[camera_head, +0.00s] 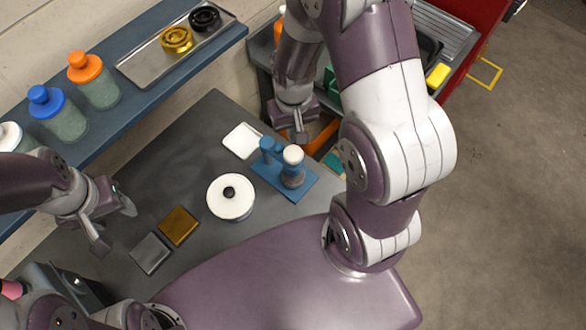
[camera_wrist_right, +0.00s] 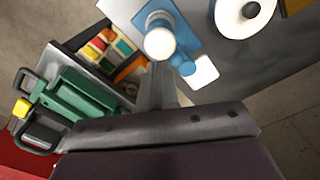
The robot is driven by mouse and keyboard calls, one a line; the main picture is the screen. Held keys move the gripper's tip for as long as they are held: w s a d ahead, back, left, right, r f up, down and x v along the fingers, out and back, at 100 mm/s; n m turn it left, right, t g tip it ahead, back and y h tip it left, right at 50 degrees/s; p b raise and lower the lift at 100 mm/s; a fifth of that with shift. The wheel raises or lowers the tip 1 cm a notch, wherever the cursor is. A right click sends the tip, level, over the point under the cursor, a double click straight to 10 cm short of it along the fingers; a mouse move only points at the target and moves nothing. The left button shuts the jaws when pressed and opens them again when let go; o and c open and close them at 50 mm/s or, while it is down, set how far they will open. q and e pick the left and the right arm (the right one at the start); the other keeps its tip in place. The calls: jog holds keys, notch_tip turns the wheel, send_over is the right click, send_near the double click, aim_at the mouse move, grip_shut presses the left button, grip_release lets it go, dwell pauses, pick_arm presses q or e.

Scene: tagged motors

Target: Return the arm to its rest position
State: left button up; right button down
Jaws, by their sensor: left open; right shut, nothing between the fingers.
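My right arm (camera_head: 385,110) reaches up from my body and bends over, with its gripper (camera_head: 301,135) pointing down near the back right edge of the grey table (camera_head: 215,125). The right gripper is shut and empty, above and beside the blue stand with a white-capped jar. In the right wrist view its closed fingers (camera_wrist_right: 160,85) show close to that stand in the picture. My left gripper (camera_head: 116,228) is open and empty over the table's left part, left of the gold and silver plates.
The blue stand (camera_head: 270,174), a white round container (camera_head: 230,197), a white square (camera_head: 242,140), a gold plate (camera_head: 178,226) and a silver plate (camera_head: 150,253) lie on the table. A blue shelf (camera_head: 150,105) holds several jars. Bins, including a green case (camera_wrist_right: 85,95), stand beyond the right gripper.

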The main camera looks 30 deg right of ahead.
pick_arm(q)
jog(key=shift+r, duration=0.5)
pick_arm(e)
jog(key=shift+r, duration=0.5)
pick_arm(q)
notch_tip(320, 180, down, 10)
jog(key=b, duration=1)
pick_arm(e)
jog(key=shift+n+t, duration=0.7)
jog(key=shift+n, duration=0.1)
jog(key=s+a+f, duration=0.1)
jog(key=s, duration=0.1)
jog(key=s+a+f, duration=0.1)
jog(key=s, duration=0.1)
jog(key=shift+a+f, duration=0.2)
jog(key=shift+f, duration=0.2)
jog(key=shift+s, duration=0.15)
